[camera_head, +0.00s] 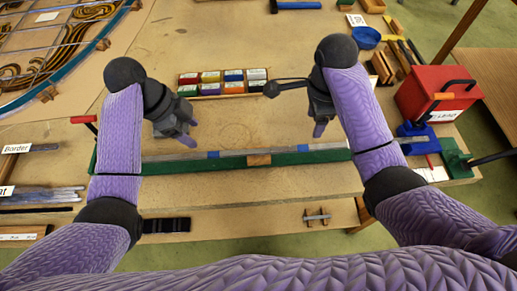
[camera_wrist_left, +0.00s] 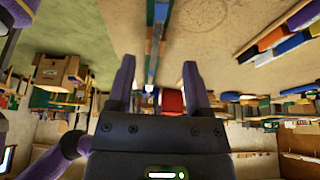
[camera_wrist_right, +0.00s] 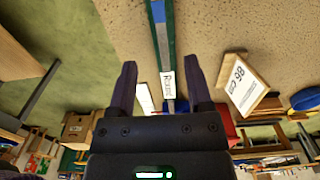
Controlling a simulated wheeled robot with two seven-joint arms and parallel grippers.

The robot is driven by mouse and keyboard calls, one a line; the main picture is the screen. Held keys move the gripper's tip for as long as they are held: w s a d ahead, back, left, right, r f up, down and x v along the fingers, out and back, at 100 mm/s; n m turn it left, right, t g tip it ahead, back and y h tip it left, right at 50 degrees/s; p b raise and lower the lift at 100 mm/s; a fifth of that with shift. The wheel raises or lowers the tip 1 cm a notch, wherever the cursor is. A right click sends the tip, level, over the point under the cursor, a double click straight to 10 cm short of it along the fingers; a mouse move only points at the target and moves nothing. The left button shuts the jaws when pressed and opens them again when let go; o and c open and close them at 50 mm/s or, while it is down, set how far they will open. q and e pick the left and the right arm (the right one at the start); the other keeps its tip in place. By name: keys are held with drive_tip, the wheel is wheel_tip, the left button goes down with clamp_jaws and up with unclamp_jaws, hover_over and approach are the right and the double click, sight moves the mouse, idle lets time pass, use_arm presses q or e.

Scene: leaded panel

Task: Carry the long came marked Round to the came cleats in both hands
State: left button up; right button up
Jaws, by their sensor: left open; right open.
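A long grey came (camera_head: 235,154) with two blue bands lies along a green strip (camera_head: 185,167) at the bench's near edge. A white tag reading Round (camera_wrist_right: 167,84) shows at one end in the right wrist view. My left gripper (camera_head: 190,131) is open and empty, above the bench just behind the came's left part. In both wrist views the strip runs between the fingers' directions, with no finger touching the came. I cannot make out the came cleats for certain.
A tray of coloured boxes (camera_head: 223,88) stands behind the came. A curved leaded panel (camera_head: 60,50) is at upper left. Strips labelled Border (camera_head: 16,148) lie at left.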

sight(218, 153)
use_arm(q)
drive_tip(key=x, duration=1)
use_arm(e)
wheel_tip(218, 153, down, 10)
drive_tip(key=shift+r, duration=0.1)
use_arm(q)
clamp_jaws()
use_arm(e)
clamp_jaws()
idle(0.4)
